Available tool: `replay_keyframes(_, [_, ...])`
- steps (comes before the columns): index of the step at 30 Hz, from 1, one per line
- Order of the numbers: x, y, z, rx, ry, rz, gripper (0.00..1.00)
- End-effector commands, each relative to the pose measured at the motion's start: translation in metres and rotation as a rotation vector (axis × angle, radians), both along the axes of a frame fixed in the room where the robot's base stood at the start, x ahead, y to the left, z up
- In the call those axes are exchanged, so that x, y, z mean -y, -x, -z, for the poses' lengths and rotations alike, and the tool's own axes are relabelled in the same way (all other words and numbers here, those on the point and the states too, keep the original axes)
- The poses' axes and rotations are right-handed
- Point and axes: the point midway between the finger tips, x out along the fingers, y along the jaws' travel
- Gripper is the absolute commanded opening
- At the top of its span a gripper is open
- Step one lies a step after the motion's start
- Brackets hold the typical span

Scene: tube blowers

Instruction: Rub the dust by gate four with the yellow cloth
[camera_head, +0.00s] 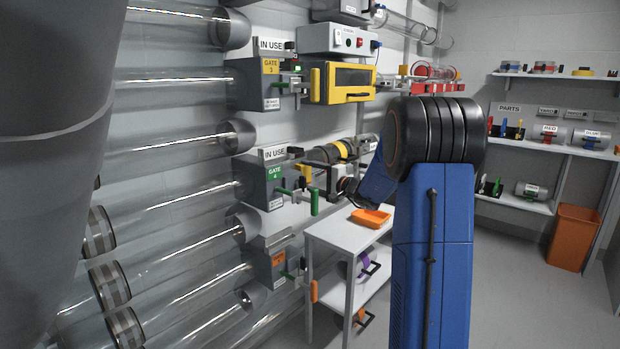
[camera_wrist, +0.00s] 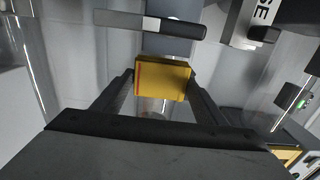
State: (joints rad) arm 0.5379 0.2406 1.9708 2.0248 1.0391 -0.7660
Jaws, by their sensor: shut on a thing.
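The yellow cloth (camera_wrist: 162,78) shows in the wrist view as a block-like yellow pad between the fingertips of my gripper (camera_wrist: 162,84), which is shut on it. In the head view my gripper (camera_head: 319,176) is beside gate four (camera_head: 273,186), a grey box with a green label, and the yellow cloth (camera_head: 305,172) is just right of this box. Whether the cloth touches the box or the pipe cannot be told. I cannot make out any dust in either view.
An IN USE tag (camera_head: 274,153) hangs above gate four, and a green handle (camera_head: 314,202) sticks out beside it. Gate three (camera_head: 271,84) is above. A white table with an orange tray (camera_head: 371,217) stands below my arm. Clear pipes run along the left.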

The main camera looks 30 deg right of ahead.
Motion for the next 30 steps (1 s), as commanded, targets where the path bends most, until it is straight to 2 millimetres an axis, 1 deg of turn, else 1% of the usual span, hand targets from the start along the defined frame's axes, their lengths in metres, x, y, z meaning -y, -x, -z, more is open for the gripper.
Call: replay_keyframes(30, [-0.005,-0.014,0.000,0.000,0.001,-0.001,0.48])
